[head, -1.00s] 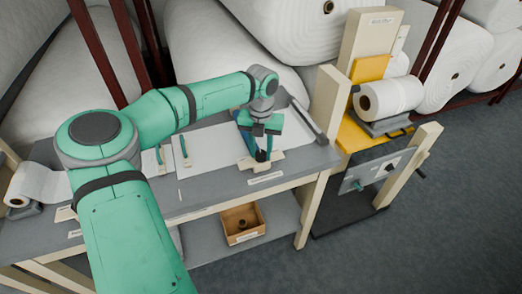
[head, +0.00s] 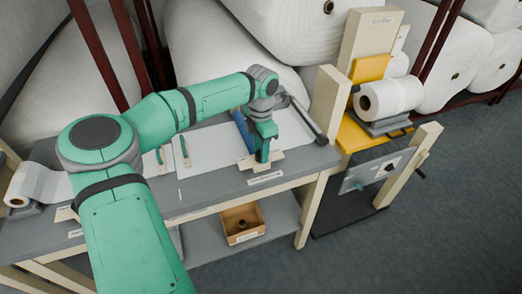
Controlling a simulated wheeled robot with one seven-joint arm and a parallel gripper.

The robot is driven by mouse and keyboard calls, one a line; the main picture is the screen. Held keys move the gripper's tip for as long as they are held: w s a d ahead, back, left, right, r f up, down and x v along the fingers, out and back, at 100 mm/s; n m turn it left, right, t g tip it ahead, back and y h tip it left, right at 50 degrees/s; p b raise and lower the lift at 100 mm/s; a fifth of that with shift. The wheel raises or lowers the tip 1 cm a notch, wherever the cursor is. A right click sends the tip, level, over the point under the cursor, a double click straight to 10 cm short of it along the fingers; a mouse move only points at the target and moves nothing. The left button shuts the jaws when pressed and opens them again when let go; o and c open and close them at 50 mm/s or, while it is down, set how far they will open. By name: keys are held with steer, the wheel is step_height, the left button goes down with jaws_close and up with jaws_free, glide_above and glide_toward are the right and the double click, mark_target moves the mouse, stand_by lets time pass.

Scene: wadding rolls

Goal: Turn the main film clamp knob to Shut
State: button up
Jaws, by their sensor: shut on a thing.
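My gripper (head: 263,155) reaches down to a small cream plate (head: 274,163) near the right end of the grey bench. It is shut on a small dark knob on that plate, which I take to be the main film clamp knob. The fingers hide almost all of the knob, so its pointer and setting cannot be read. A label (head: 266,179) is on the bench's front edge below the plate, its print too small to read.
A blue bar (head: 242,131) stands behind my gripper, and a dark grey bar (head: 306,119) slants at the bench's right end. Thin green handles (head: 185,151) lie to the left. A wooden box (head: 242,224) is on the lower shelf. A grey panel (head: 378,171) stands right.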

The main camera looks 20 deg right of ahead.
steer(key=shift+m, duration=1)
steer(key=shift+r, duration=0.1)
steer(key=o, duration=1.1)
steer(key=shift+c, duration=0.2)
step_height(320, 180, up, 11)
steer(key=shift+d+f, duration=0.1)
steer(key=shift+f, duration=0.1)
